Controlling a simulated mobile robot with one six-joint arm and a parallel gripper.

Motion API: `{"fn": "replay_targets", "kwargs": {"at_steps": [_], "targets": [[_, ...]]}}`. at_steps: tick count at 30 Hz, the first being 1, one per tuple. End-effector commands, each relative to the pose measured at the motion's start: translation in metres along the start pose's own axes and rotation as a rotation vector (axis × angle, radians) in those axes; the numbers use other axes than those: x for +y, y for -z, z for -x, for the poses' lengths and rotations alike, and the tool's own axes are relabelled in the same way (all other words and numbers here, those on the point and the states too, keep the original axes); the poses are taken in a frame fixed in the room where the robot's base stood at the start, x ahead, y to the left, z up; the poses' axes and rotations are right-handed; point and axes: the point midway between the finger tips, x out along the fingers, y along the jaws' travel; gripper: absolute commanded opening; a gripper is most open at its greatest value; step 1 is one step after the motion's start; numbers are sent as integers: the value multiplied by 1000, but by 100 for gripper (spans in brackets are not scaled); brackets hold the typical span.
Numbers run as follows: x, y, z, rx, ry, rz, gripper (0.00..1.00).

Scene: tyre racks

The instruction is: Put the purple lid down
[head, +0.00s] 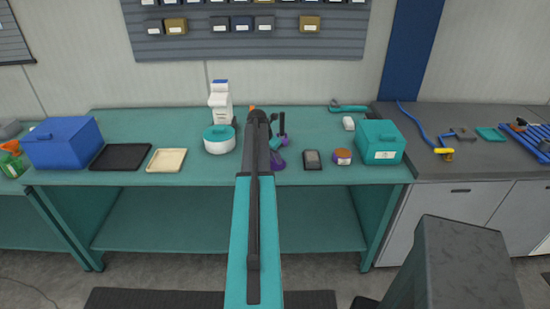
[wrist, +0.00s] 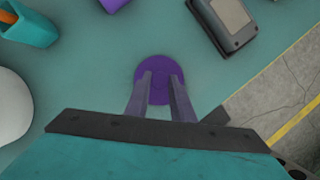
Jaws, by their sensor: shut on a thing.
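The purple lid (wrist: 154,64) is a round flat disc in the wrist view, between and just beyond my two fingertips. My gripper (wrist: 160,77) is shut on it. Teal bench top shows around the lid; I cannot tell whether the lid touches it. In the head view, a bit of purple, likely the lid (head: 279,163), shows just right of my arm near the bench's front, and my arm hides the fingers.
The teal bench (head: 210,175) has a white-and-teal pot (head: 219,140) left of my arm. A teal cup (wrist: 30,25) is at the wrist view's upper left.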

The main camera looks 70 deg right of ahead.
Motion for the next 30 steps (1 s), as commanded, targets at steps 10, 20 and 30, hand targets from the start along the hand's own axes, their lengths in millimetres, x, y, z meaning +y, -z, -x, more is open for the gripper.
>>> {"fn": "replay_targets", "kwargs": {"at_steps": [10,20,30], "targets": [[0,0,-1,0,0,0,40],[0,-1,6,0,0,0,40],[0,0,42,-2,-2,0,40]]}}
